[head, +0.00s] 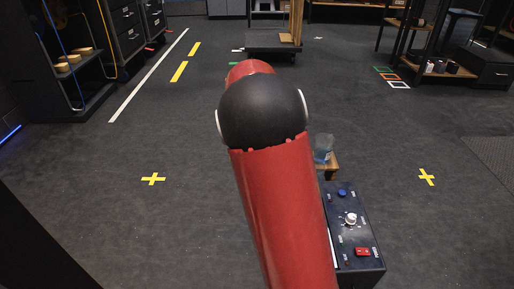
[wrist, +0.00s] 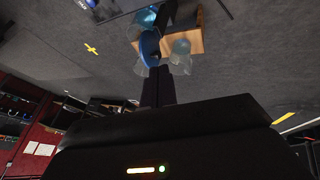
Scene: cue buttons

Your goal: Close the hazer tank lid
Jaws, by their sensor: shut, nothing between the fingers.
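The hazer tank appears to be the clear, bluish vessel (head: 323,147) just right of my red arm in the head view, on a wooden stand (head: 329,165). In the wrist view, clear vessel parts (wrist: 181,48) show over the wooden board (wrist: 198,33). A round blue disc (wrist: 150,46), which looks like the lid, stands tilted there at the board's left edge. My gripper (wrist: 160,70) is shut and empty, its fingertips close beside the disc; I cannot tell whether they touch. In the head view my arm hides the gripper.
A dark control box (head: 348,225) with a blue button (head: 342,193), a white knob (head: 351,218) and a red switch (head: 362,252) stands in front of the wooden stand. Dark shelves (head: 75,60) stand at the left and right. Open floor lies on both sides.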

